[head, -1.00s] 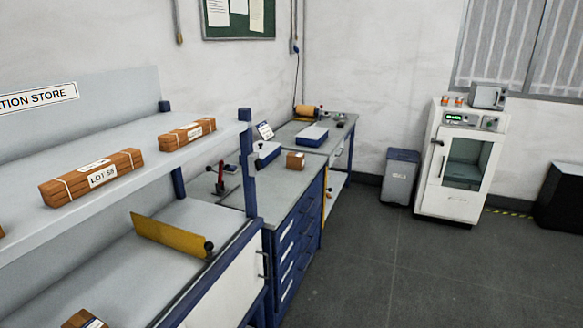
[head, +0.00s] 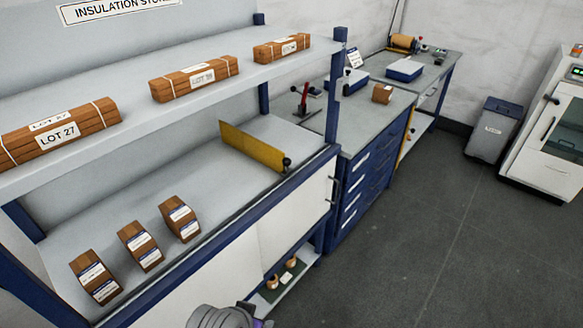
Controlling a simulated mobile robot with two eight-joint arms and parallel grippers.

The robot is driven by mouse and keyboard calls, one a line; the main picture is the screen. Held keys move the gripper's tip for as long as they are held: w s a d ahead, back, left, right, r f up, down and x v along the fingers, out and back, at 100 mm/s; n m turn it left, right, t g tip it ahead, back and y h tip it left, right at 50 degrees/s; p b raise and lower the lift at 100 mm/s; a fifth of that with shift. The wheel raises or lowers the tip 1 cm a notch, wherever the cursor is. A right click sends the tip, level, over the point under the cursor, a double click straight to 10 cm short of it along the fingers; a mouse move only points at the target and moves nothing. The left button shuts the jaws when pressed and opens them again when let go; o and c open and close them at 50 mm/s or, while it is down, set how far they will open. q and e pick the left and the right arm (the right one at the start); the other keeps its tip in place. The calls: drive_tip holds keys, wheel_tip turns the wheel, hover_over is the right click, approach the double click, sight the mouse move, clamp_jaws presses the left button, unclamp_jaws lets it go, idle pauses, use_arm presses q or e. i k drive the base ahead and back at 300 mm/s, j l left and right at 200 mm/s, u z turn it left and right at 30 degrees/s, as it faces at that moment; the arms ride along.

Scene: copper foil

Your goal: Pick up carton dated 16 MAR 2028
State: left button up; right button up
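Three small brown cartons with white and blue labels stand in a row on the lower shelf in the head view: a near one (head: 95,276), a middle one (head: 140,247) and a far one (head: 180,219). Their printed dates are too small to read, so I cannot tell which is dated 16 MAR 2028. Another small brown box (head: 382,94) sits on the workbench, its markings unreadable. A grey part of my own arm shows at the bottom edge. Neither gripper's fingers are in view.
The upper shelf (head: 130,118) holds strapped brown bundles, one marked LOT 27 (head: 58,135). A yellow divider (head: 252,148) stands on the lower shelf, right of the cartons. A blue drawer bench (head: 365,175) adjoins the rack. The floor (head: 440,250) to the right is clear.

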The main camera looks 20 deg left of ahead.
sight(381, 94)
drive_tip(key=i+l+z, duration=0.1)
drive_tip(key=z, duration=0.35)
drive_tip(key=i+z, duration=0.15)
drive_tip(key=z, duration=0.3)
drive_tip(key=i, duration=3.2)
drive_tip(key=i+l+u, duration=0.2)
drive_tip(key=i, duration=0.5)
drive_tip(key=i+u, duration=0.15)
drive_tip(key=i, duration=0.55)
drive_tip(key=u, duration=1.75)
drive_tip(key=i+j+u, duration=0.1)
drive_tip(key=u, duration=0.3)
drive_tip(key=i+u, duration=0.1)
drive_tip(key=u, duration=0.25)
drive_tip(key=i+u, duration=0.1)
drive_tip(key=u, duration=0.3)
drive_tip(key=i+u, duration=0.1)
drive_tip(key=u, duration=0.3)
